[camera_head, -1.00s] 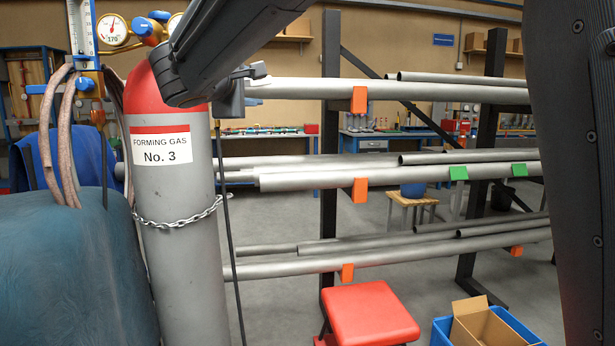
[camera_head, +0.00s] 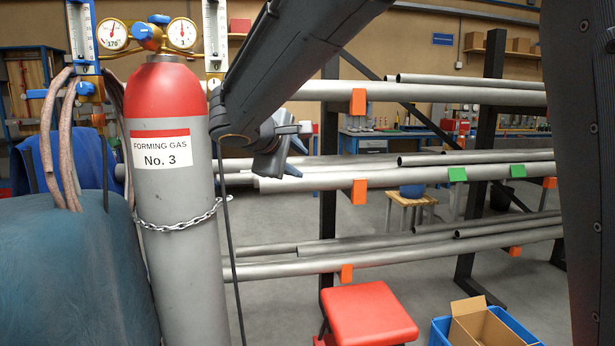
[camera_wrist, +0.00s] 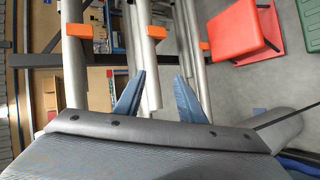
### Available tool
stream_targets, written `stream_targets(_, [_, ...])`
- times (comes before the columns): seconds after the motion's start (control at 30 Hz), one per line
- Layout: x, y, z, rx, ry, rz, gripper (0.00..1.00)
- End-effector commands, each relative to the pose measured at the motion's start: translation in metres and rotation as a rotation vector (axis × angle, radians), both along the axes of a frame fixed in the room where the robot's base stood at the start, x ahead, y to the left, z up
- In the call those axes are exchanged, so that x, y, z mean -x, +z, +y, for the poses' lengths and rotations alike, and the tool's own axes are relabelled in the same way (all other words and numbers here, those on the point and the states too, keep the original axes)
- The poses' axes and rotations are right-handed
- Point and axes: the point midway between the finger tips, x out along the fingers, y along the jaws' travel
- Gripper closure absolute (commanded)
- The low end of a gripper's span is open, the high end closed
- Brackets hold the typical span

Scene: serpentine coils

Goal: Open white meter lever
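Two upright flow meters with white scales flank the gauges in the head view, a left meter (camera_head: 81,30) and a right meter (camera_head: 215,35).
The red-topped gas cylinder (camera_head: 178,230) has a chain (camera_head: 180,222) around it and two gauges above. Long pipes (camera_head: 410,178) lie on a rack behind my gripper. A red stool (camera_head: 368,315) and a blue crate (camera_head: 440,330) stand below right.

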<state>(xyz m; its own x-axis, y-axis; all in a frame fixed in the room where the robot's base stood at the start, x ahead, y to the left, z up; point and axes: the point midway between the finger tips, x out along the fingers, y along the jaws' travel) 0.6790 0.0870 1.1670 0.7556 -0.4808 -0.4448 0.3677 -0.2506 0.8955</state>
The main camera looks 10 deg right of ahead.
Motion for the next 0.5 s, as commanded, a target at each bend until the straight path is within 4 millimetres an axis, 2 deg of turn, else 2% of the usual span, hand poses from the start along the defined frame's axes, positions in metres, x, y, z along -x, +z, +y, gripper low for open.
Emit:
stream_targets(0.2, [0.013, -0.024, -0.014, -0.043, -0.036, 0.058, 0.64])
stream_targets(0.5, [0.019, -0.036, -0.02, -0.065, -0.051, 0.085, 0.64])
